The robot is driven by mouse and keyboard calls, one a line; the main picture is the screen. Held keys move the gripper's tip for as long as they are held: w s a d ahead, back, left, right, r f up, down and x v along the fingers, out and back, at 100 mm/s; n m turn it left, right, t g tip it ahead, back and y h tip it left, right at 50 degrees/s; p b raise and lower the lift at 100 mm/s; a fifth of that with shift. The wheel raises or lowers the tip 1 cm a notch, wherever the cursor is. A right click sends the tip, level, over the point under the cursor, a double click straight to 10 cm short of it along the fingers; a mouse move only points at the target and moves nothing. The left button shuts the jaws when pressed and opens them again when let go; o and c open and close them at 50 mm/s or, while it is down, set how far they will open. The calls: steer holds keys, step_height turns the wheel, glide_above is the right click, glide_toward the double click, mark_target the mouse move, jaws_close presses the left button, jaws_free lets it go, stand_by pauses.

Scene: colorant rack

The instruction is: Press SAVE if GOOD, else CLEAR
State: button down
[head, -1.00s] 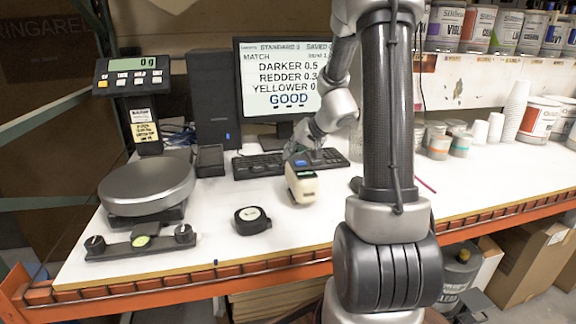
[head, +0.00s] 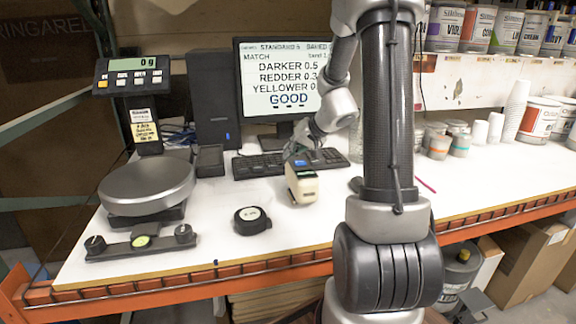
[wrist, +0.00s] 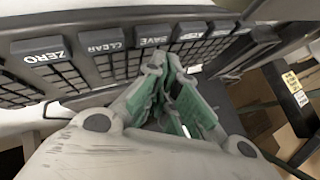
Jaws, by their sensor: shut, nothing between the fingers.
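The monitor (head: 281,75) at the back reads MATCH, DARKER 0.5, REDDER 0.3, YELLOWER and GOOD; its right edge is partly hidden by my arm. The dark keyboard (head: 262,167) lies in front of it. In the wrist view, large keys labelled ZERO (wrist: 42,50), CLEAR (wrist: 102,41) and SAVE (wrist: 153,36) stand along the keyboard. My gripper (wrist: 160,64) is shut and empty, its tips just in front of and close to SAVE. I cannot tell whether they touch it. In the head view my gripper (head: 298,150) is over the keyboard, partly hidden by my arm.
A beige handheld device (head: 302,184) stands just in front of the keyboard. A scale (head: 146,186) fills the left side. Cans and cups (head: 496,127) stand at right. The bench front middle is clear.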

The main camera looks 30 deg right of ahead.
steer(key=shift+f, duration=0.2)
steer(key=shift+f, duration=0.25)
steer(key=shift+f, duration=0.35)
stand_by(0.8)
steer(key=shift+r, duration=0.8)
steer(key=shift+r, duration=2.5)
